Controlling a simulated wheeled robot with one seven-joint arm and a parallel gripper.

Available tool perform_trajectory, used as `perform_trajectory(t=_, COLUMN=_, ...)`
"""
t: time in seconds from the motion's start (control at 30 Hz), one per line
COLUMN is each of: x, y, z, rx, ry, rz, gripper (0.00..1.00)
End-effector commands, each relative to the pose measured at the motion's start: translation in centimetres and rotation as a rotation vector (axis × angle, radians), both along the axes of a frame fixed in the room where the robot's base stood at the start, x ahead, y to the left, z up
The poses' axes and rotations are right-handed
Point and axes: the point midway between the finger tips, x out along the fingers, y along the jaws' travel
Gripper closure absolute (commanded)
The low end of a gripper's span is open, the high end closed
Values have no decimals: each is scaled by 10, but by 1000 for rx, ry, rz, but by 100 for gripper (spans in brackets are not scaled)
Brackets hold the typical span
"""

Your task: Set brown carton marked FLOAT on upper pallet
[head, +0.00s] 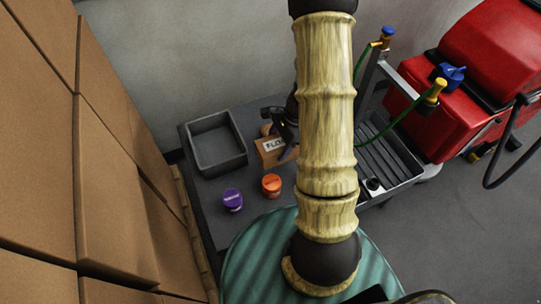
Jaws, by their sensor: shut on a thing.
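The brown carton (269,158) with a white label reading "FLO…" is at the dark grey table, right of the grey bin. The rest of its label is hidden by my gripper. My black gripper (282,134) is shut on this carton. I cannot tell whether the carton touches the table top or is just above it. A strip of wooden pallet (188,222) shows low at the left, beside big stacked cartons. I cannot make out a separate upper pallet.
An open grey bin (216,143), a purple-lidded jar (232,200) and an orange-lidded jar (271,185) stand on the table (205,188). Large brown cartons (115,200) wall off the left. A slatted tray (385,160) and red scrubber machine (440,115) are right.

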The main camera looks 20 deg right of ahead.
Motion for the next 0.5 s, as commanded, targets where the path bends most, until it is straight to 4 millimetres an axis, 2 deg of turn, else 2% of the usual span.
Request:
perform_trajectory(t=0.1, x=-1, y=0, z=-20, rx=2, ry=4, rz=-1, gripper=68)
perform_trajectory(t=0.2, x=0, y=1, z=-28, rx=1, ry=1, rz=1, gripper=68)
perform_trajectory(t=0.5, x=0, y=0, z=-29, rx=0, ry=-1, rz=0, gripper=68)
